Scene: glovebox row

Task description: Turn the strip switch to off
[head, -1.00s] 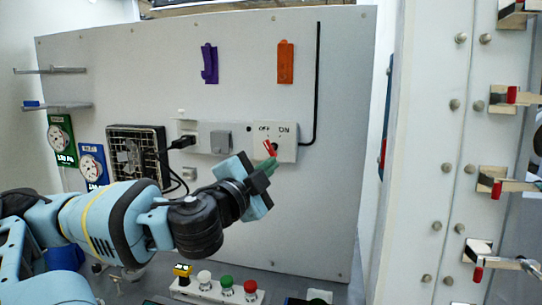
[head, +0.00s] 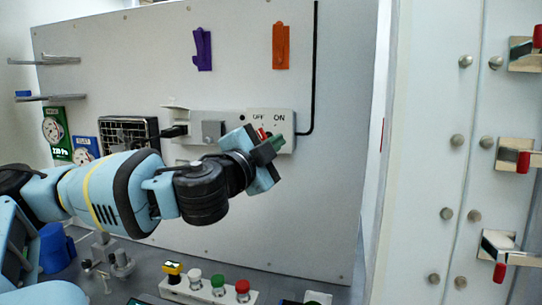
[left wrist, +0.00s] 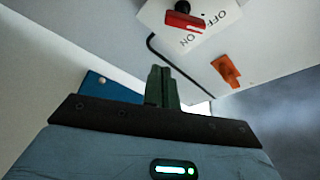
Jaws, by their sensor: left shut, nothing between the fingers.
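The strip switch is a red lever (head: 262,134) on a white box (head: 285,118) marked OFF at left and ON at right. My left gripper (head: 276,142) is shut and empty, its green fingertips just in front of the lower part of the box, right of the visible red. The gripper hides part of the lever, so its exact setting and any contact cannot be told. In the left wrist view the red lever (left wrist: 184,22) shows beside the lettering, apart in the picture from the shut green fingers (left wrist: 162,85). My right gripper is not in view.
A grey socket block (head: 213,131) and black plug (head: 174,132) sit left of the switch. A black cable (head: 315,70) runs down at right. Purple (head: 203,50) and orange (head: 281,46) tags hang above. A button box (head: 205,290) stands below.

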